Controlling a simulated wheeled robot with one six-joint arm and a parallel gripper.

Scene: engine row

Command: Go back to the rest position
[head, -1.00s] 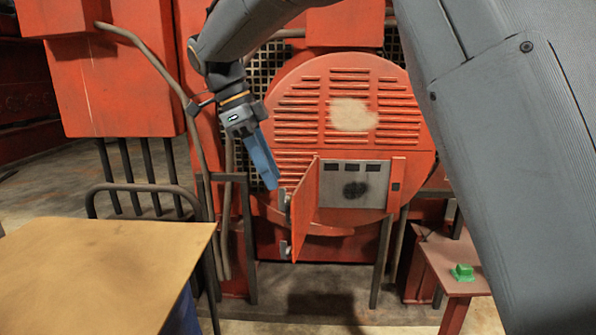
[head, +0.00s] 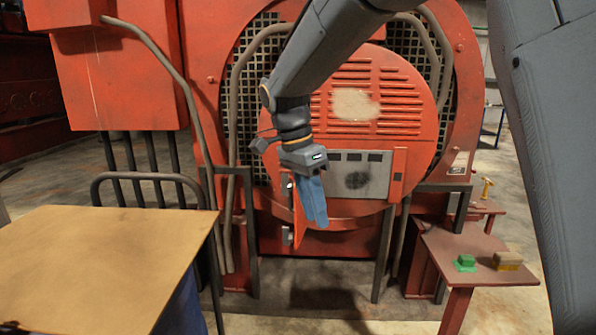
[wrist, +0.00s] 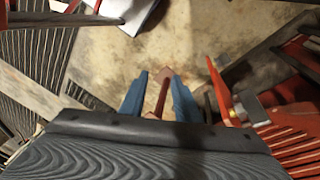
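My gripper (head: 314,224) hangs fingers-down in front of the engine's round red cover in the head view. Its blue fingers overlap there and look like one block. In the wrist view the two blue fingers (wrist: 158,98) stand apart. A narrow reddish-brown bar shows between them; its distance is hard to tell, and I see nothing clearly held. The small red door (head: 298,228) is swung open, nearly edge-on and partly hidden behind my gripper. Beside it is a grey panel (head: 375,177) with a dark round patch.
A tan-topped table (head: 90,265) stands at the left front. At the right, a red bench (head: 450,250) carries a green block (head: 466,262) and a brown block (head: 508,261). A smaller red stand with a yellow item (head: 486,188) is behind. Pipes and posts flank the engine.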

